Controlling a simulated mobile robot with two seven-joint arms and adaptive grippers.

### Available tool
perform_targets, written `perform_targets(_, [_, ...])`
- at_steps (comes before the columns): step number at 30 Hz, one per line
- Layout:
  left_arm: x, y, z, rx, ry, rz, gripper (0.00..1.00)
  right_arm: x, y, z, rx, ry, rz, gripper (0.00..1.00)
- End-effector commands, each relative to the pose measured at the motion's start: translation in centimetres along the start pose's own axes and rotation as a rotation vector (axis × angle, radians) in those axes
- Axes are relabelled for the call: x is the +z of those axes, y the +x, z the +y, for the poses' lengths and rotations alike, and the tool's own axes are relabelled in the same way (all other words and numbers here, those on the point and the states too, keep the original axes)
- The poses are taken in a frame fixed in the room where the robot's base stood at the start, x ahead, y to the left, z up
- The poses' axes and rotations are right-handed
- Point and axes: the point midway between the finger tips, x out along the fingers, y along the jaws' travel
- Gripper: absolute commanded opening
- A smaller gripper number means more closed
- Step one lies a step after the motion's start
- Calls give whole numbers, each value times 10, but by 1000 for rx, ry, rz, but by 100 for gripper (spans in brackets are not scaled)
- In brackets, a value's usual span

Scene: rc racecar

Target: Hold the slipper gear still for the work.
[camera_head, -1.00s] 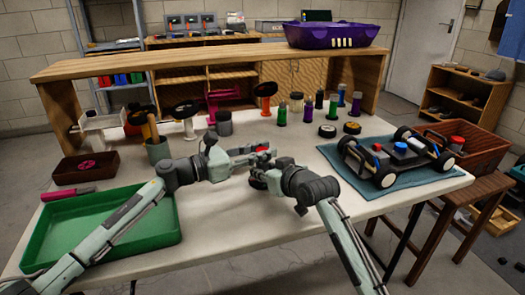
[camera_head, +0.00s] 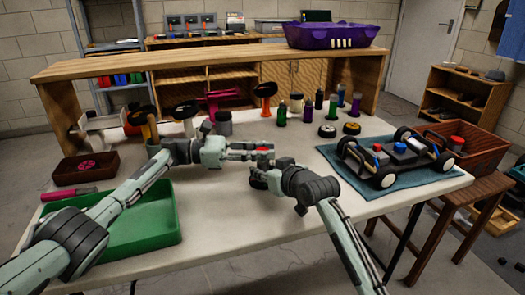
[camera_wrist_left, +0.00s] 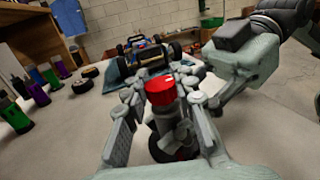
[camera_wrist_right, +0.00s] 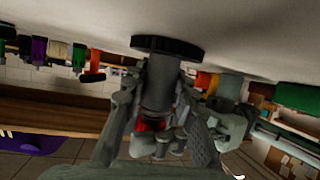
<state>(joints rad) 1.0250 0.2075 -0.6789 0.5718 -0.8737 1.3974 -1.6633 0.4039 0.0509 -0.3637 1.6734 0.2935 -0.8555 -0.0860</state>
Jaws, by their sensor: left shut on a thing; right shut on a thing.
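A part with a red cap (camera_wrist_left: 160,90), a grey cylinder body (camera_wrist_right: 160,85) and a black disc (camera_wrist_right: 167,46) stands between my two grippers; I take it to be the slipper gear with its mount. The red cap also shows in the head view (camera_head: 264,148). My left gripper (camera_head: 252,151) reaches in from the left and is shut on the part, its fingers on either side near the red cap. My right gripper (camera_head: 272,166) is shut on the same part from the right, around the grey body. The fingers hide much of the contact.
The racecar (camera_head: 395,155) rests on a blue mat (camera_head: 440,178) at right. A green tray (camera_head: 150,240) lies under my left arm, beside a dark tray (camera_head: 95,176) with a pink wheel. Bottles, loose wheels (camera_head: 327,131) and stands line the table's back.

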Motion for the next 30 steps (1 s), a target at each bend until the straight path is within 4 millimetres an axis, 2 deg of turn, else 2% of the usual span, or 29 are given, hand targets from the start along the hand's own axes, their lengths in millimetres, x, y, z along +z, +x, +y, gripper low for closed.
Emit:
perform_targets(23, [-2,-3,0,-56,-5,2,0,0,0,-4,-7,0,0,0])
perform_targets(24, [-2,-3,0,-56,-5,2,30,0,0,-4,-7,1,0,0])
perform_targets(28, [-1,-2,-1,-58,-4,1,47,0,0,-3,-6,0,0,0])
perform_targets(30, [-1,-2,-1,-59,-4,0,49,0,0,-3,-5,0,-1,0])
